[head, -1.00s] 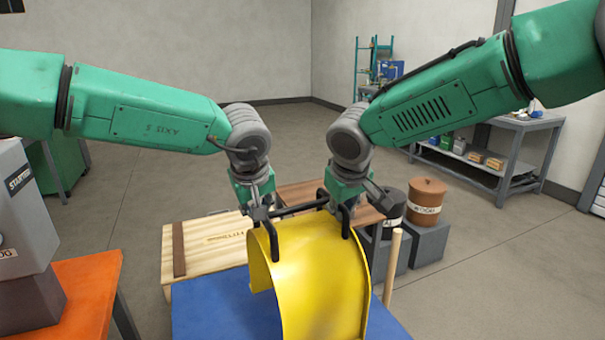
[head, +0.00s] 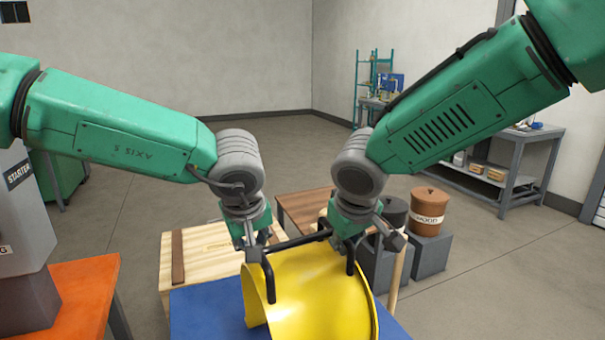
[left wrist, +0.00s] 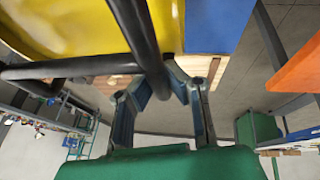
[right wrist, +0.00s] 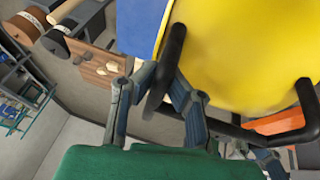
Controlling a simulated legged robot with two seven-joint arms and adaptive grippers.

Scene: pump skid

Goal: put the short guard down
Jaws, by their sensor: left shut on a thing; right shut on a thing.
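The short guard (head: 315,290) is a yellow curved shell with a black bar handle (head: 300,241) on its top. My left gripper (head: 256,248) is shut on the left end of the handle, which also shows in the left wrist view (left wrist: 142,40). My right gripper (head: 348,240) is shut on the right end, and the handle crosses the right wrist view (right wrist: 235,128). The guard is over the blue top (head: 205,310), with its arch upward. Its lower edges are partly out of frame, so I cannot tell whether it touches the blue top.
A wooden crate (head: 205,252) stands behind the blue top. To the right are a pale post (head: 398,275), a dark container (head: 393,213) and a brown bucket (head: 428,205) on grey blocks. An orange table (head: 88,300) with a grey starter box (head: 22,220) is at left.

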